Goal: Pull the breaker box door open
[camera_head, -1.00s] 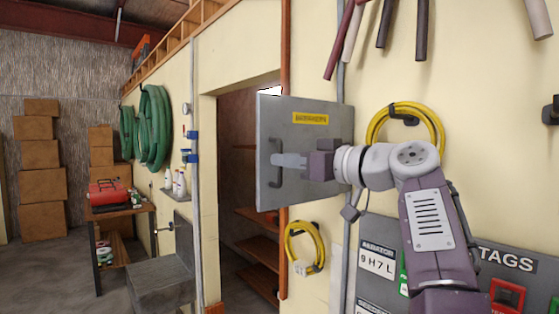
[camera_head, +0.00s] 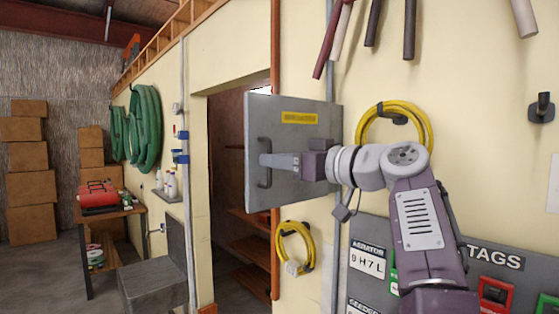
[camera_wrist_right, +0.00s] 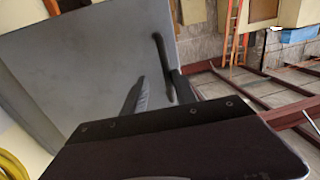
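The breaker box door (camera_head: 300,185) is a flat grey panel with a yellow label (camera_head: 299,118) and a dark bar handle (camera_head: 264,176) near its left edge. I cannot tell whether the door stands ajar. My right gripper (camera_head: 264,160) reaches across the door from the right, its fingertips at the handle's middle. In the right wrist view the two fingers (camera_wrist_right: 158,92) are apart. My left gripper is out of view.
A doorway with shelves (camera_head: 250,250) opens left of the door. Yellow hose coils hang on the wall, one (camera_head: 425,125) behind my right arm and one (camera_head: 296,247) below the door. A tag board (camera_head: 480,235) is at lower right. A grey box (camera_head: 150,285) stands at lower left.

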